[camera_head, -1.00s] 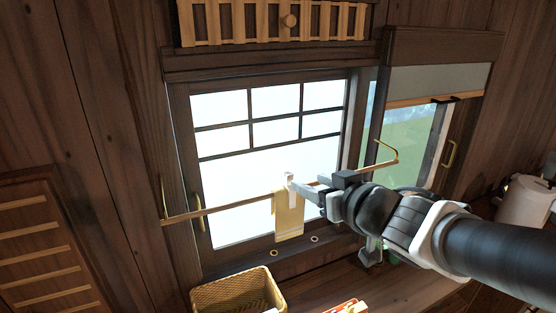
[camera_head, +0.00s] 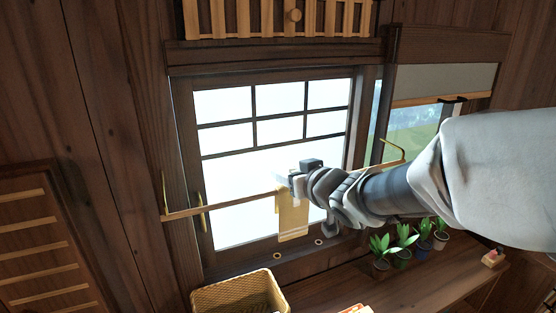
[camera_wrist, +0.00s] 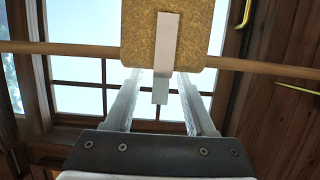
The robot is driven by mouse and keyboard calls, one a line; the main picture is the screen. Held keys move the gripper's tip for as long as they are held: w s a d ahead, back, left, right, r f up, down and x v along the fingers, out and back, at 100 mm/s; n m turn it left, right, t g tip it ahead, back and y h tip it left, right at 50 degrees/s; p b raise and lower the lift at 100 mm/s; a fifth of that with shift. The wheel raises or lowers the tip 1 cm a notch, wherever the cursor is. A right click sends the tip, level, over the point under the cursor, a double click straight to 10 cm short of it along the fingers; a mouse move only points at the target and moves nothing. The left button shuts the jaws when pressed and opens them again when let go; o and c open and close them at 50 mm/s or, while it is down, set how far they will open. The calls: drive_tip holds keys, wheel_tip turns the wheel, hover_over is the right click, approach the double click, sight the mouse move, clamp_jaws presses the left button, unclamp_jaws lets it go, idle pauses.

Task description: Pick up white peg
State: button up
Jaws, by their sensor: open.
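The white peg (camera_wrist: 166,45) is a narrow pale strip clipped over a yellow-brown cloth (camera_wrist: 135,35), which hangs on a wooden rod (camera_wrist: 75,49). In the wrist view the peg's lower end shows between the two fingertips of my gripper (camera_wrist: 160,76). The fingers stand apart, one on each side of it, with gaps showing. In the head view my gripper (camera_head: 288,179) is at the top of the hanging cloth (camera_head: 293,217); the peg is hard to tell from the fingers there.
The rod (camera_head: 228,207) runs across a bright window (camera_head: 235,170) with dark frame bars. A wicker basket (camera_head: 240,291) stands below at the left. Several potted plants (camera_head: 403,243) stand on the wooden counter (camera_head: 440,282) below my arm.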

drive_tip(key=shift+x, duration=0.85)
clamp_jaws()
